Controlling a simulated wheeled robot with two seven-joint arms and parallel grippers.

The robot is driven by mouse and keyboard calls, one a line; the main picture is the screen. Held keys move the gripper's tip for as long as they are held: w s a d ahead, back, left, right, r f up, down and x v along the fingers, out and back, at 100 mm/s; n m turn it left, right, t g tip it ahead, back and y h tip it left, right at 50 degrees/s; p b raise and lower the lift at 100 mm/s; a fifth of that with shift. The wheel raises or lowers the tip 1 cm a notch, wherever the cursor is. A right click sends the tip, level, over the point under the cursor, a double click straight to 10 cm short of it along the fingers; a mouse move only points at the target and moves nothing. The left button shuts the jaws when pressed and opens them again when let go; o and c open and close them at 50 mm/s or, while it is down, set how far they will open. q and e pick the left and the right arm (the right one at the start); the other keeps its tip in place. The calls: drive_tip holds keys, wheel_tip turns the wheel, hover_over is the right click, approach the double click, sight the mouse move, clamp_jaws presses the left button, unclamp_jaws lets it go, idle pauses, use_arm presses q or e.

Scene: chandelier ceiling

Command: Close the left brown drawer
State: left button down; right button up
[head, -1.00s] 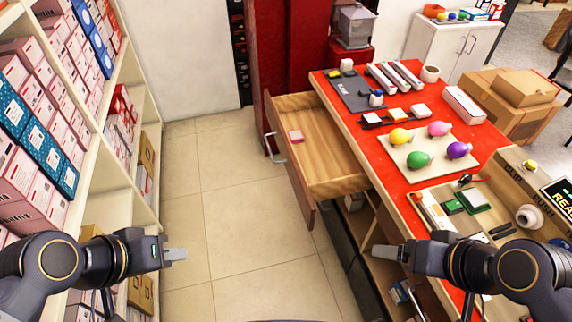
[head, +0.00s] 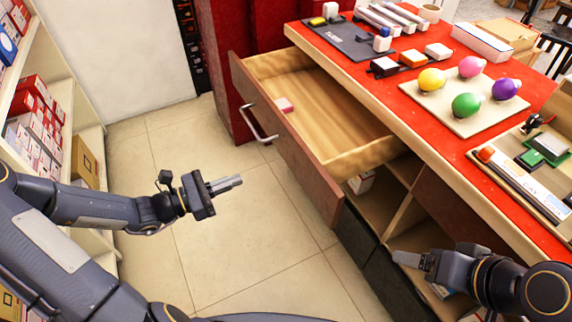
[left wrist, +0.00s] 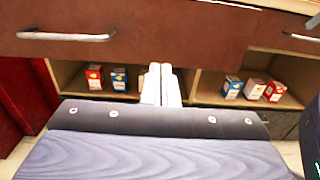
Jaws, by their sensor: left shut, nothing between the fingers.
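The brown drawer (head: 290,150) is pulled out from the red-topped desk, with a small pink box (head: 284,104) inside on its light wood floor. Its silver handle (head: 260,125) is on the front panel. The front and handle also show across the top of the left wrist view (left wrist: 66,36). My left gripper (head: 240,180) is shut and empty, in front of the drawer and apart from it, to the left of the front panel. My right gripper (head: 396,256) is near the desk's lower shelves; its fingers look close together, but I cannot tell their state.
The red desk top (head: 420,115) holds a board with several coloured bulbs (head: 465,104). Open shelves with small boxes (left wrist: 230,86) lie under the drawer. A white shelf of boxes (head: 62,95) stands at the left. The tiled floor between (head: 195,130) is clear.

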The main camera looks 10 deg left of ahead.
sight(294, 158)
use_arm(q)
drive_tip(key=b+x, duration=0.3)
drive_tip(key=x, duration=1.1)
use_arm(e)
wheel_tip(294, 158, down, 3)
drive_tip(key=shift+f, duration=0.1)
